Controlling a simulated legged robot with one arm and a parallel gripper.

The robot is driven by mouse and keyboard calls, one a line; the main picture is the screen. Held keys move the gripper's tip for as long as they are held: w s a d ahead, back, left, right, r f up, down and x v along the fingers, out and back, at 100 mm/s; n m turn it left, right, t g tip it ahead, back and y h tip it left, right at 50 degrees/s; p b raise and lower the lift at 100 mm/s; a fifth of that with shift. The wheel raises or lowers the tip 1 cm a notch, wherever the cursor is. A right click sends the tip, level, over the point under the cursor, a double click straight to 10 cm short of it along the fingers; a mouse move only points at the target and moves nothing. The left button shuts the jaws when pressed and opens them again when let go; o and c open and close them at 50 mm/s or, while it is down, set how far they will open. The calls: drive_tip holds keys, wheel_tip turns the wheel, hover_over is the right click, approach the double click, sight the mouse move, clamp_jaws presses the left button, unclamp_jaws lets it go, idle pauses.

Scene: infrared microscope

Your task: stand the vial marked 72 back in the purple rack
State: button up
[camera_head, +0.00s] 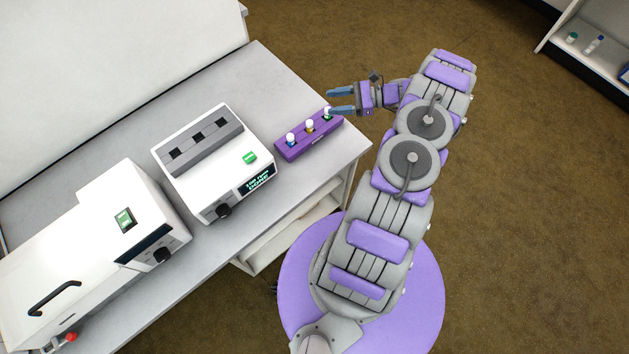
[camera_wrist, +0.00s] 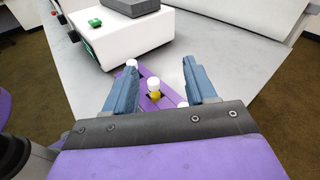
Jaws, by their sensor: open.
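The purple rack (camera_head: 309,145) stands near the right end of the bench. Three white-capped vials stand upright in it: a blue one (camera_head: 291,140), a yellow one (camera_head: 309,127) and a green one (camera_head: 327,114). No number is readable, so I cannot tell which is marked 72. My gripper (camera_head: 341,101) is open and empty, with its fingers at the rack's green-vial end. In the wrist view the yellow vial (camera_wrist: 155,90) shows between the spread fingers of my gripper (camera_wrist: 158,68). One vial there is partly hidden by the gripper's body.
A white machine with a grey slotted block (camera_head: 213,165) stands left of the rack. A larger white instrument (camera_head: 95,250) stands further left on the bench (camera_head: 290,85). A shelf with small bottles (camera_head: 590,45) is at far right. Bench behind the rack is clear.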

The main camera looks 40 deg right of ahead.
drive_tip(key=s+a+r+n+g+h, duration=0.2)
drive_tip(key=a+r+n+g, duration=0.35)
drive_tip(key=a+r, duration=0.55)
drive_tip(key=s+a+r+n+g+h, duration=0.25)
drive_tip(key=a+r+n+g, duration=0.3)
drive_tip(key=a+r, duration=0.55)
drive_tip(key=s+a+r+n+g+h, duration=0.1)
drive_tip(key=s+a+r+n+h, duration=0.25)
drive_tip(key=s+a+n, duration=0.6)
drive_tip(key=s+r+n+t+h, duration=0.1)
drive_tip(key=s+n+h, duration=0.2)
drive_tip(key=s, duration=1.2)
drive_tip(key=shift+s+d+r+h, duration=0.15)
drive_tip(key=shift+d+h, duration=0.2)
drive_tip(key=shift+h, duration=0.85)
